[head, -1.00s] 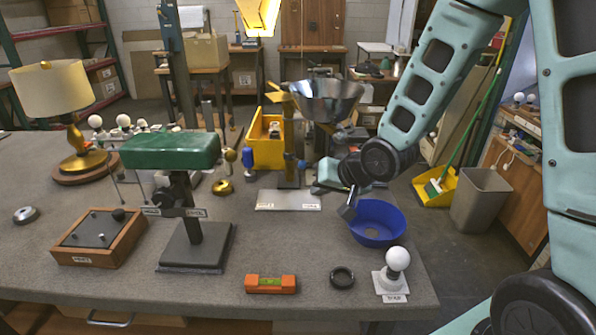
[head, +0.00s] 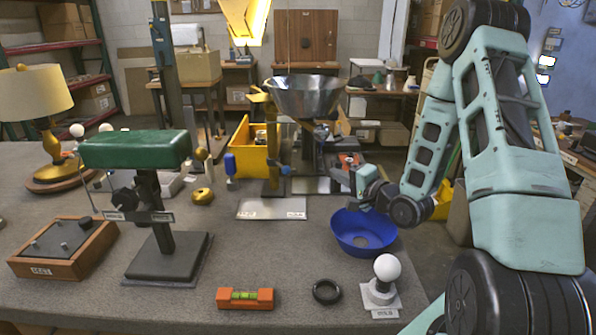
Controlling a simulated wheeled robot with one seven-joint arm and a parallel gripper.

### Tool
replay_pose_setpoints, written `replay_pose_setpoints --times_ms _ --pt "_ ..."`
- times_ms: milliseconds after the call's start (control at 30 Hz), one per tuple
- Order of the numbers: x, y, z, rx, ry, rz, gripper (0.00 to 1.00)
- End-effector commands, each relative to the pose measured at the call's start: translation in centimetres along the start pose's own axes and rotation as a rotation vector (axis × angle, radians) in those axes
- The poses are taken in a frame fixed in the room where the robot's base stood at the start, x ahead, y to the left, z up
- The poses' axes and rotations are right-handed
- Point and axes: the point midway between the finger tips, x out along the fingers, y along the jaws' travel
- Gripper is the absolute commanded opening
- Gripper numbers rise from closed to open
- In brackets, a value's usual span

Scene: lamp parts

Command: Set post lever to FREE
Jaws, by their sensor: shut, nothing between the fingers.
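A yellow post (head: 272,135) stands on a pale grey base plate (head: 270,207) with two small labels, unreadable here. A small blue part, possibly its lever, shows on the post near its foot; its setting cannot be told. A second, dark post (head: 160,235) carries a green shade (head: 135,149), with a dark knob and two unreadable tags partway up. I cannot tell which post has the task's lever. My gripper (head: 350,181) is shut and empty, right of the yellow post and above the back of the blue bowl (head: 363,245), apart from both posts.
A metal funnel-like bowl (head: 302,97) is above and behind my gripper. A yellow bin (head: 246,153) stands behind the post. An orange level (head: 245,299), black ring (head: 327,291) and white bulb (head: 386,268) line the front edge.

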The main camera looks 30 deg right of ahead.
Motion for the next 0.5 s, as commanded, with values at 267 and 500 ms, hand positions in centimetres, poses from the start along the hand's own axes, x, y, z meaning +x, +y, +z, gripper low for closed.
replay_pose_setpoints --times_ms 267,500 --pt "0.9 -0.1 0.0 -0.002 -0.001 0.000 0.00" --pt "5.2 -0.2 0.1 -0.002 -0.003 0.000 0.00"
